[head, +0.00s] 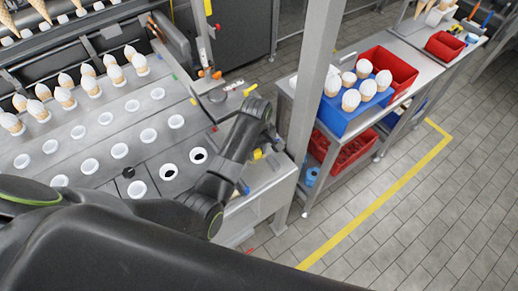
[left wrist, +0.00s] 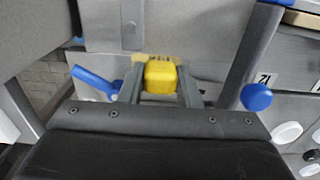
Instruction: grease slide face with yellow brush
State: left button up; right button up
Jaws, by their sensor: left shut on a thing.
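My left gripper (left wrist: 160,82) is shut on a yellow block-shaped thing, which I take to be the yellow brush (left wrist: 162,75). Its two grey fingers press its sides. A tan strip shows just beyond it, against a grey metal face (left wrist: 182,30); I cannot tell whether they touch. In the head view a bit of yellow (head: 258,154) shows beside my left arm's end, over the machine's right end, with the fingers mostly hidden behind the arm. I cannot tell which grey face is the slide face. My right gripper is not in view.
A blue handle (left wrist: 95,82) lies left of the fingers and a blue knob (left wrist: 257,97) right of them. The machine deck (head: 110,140) has rows of white-rimmed holes, with cones behind. A post (head: 311,90) and a bench with a blue crate (head: 343,122) stand right. Floor beyond is clear.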

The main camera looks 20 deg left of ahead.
pick_arm(q)
jog(key=shift+r, duration=2.95)
jog(key=shift+r, duration=1.55)
jog(key=shift+f, duration=0.1)
